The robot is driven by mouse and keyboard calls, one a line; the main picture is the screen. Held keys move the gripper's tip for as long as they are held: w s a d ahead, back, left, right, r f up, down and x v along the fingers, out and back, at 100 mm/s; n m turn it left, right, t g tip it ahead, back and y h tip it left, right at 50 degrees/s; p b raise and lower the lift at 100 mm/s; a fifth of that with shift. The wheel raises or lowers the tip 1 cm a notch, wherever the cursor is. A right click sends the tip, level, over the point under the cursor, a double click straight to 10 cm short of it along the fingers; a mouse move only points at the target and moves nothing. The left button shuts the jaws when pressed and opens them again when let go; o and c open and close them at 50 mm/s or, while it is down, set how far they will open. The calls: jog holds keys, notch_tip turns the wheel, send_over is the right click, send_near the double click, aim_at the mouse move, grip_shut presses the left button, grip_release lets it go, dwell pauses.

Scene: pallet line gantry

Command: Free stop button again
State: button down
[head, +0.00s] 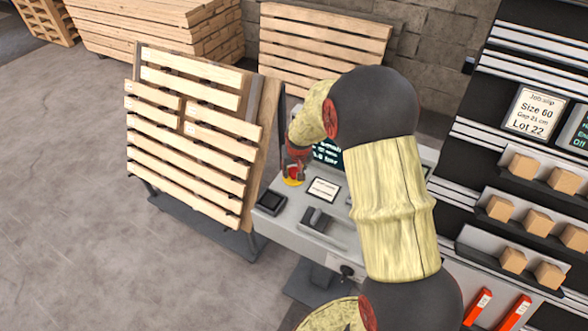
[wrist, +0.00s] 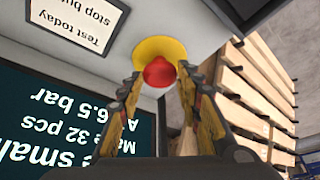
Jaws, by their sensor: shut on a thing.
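The stop button (wrist: 158,72) is a red knob on a yellow round base (wrist: 160,52), set on the grey console. In the wrist view my gripper (wrist: 160,85) has its two fingers on either side of the red knob, shut on it. In the head view the button (head: 292,171) shows at the console's left end, with my gripper (head: 295,165) over it and partly hiding it. A card reading "Test today stop bu..." (wrist: 75,20) lies beside the button; its last words are cut off.
The grey console (head: 290,230) carries a dark screen (head: 328,154), a white card (head: 323,189) and a black box (head: 270,202). A slatted pallet (head: 190,130) leans on a stand to the left. A shelf rack with wooden blocks (head: 522,166) stands right. Floor at left is clear.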

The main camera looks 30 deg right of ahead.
jog(key=shift+w+r, duration=0.15)
jog(key=shift+r, duration=0.05)
jog(key=c, duration=1.6)
grip_release()
jog(key=shift+c, duration=0.2)
jog(key=o, duration=0.4)
jog(key=v, duration=1.2)
jog(key=shift+s, duration=0.2)
jog(key=shift+f, duration=0.1)
